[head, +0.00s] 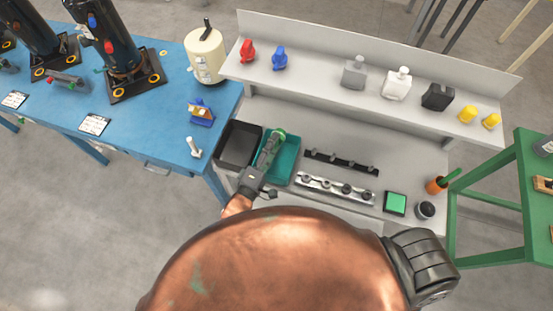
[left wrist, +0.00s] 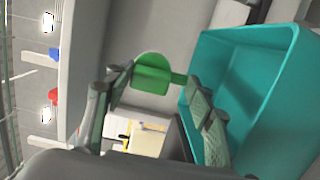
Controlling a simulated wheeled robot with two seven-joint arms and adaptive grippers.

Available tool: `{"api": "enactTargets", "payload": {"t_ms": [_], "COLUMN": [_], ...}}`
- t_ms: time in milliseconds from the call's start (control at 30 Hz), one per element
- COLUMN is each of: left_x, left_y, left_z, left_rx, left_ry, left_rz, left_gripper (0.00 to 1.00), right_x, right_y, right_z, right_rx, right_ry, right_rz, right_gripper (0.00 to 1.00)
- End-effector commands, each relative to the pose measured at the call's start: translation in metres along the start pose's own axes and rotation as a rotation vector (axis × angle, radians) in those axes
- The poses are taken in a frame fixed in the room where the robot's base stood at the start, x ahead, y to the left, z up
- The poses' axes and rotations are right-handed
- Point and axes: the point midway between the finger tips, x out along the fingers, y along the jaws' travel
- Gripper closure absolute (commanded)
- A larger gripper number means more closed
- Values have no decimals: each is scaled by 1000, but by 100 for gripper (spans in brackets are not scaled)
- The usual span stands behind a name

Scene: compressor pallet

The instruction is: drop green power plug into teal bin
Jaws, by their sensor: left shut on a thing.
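The green power plug (head: 279,135) is held at the tip of my left gripper (head: 268,152). In the left wrist view the plug (left wrist: 152,74) shows as a rounded green piece between the two fingers of my left gripper (left wrist: 160,92). The teal bin (head: 291,168) stands on the grey bench, and the gripper and plug overlap its left part in the head view. In the left wrist view the teal bin (left wrist: 262,75) is to the right of the fingers. The plug's height over the bin cannot be told exactly. My right gripper is not in view.
A black bin (head: 238,146) stands directly left of the teal one. A dark rail (head: 340,162) and a light rail with knobs (head: 335,188) lie to the right. A raised shelf (head: 330,85) with bottles runs behind. A blue table (head: 150,100) is at left.

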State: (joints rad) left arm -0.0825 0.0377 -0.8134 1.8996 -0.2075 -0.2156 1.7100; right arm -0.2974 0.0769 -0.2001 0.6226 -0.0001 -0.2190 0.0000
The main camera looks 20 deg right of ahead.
Motion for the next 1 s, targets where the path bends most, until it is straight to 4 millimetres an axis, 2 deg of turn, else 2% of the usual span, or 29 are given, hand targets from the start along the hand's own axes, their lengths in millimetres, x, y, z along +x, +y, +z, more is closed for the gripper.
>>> {"api": "enactTargets", "payload": {"t_ms": [333, 800, 867, 1000], "left_x": [0, -2, -6, -26], "left_y": [0, -6, -7, -8], "left_z": [0, 0, 0, -1], "left_rx": [0, -2, -2, 0], "left_ry": [0, 1, 1, 2], "left_rz": [-1, -12, -12, -15], "left_gripper": [30, 30, 30, 30], "right_x": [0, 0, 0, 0], "right_y": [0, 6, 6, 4], "right_z": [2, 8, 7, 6], "right_rx": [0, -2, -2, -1], "right_ry": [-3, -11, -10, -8], "right_rz": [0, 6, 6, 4], "right_gripper": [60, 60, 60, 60]}}
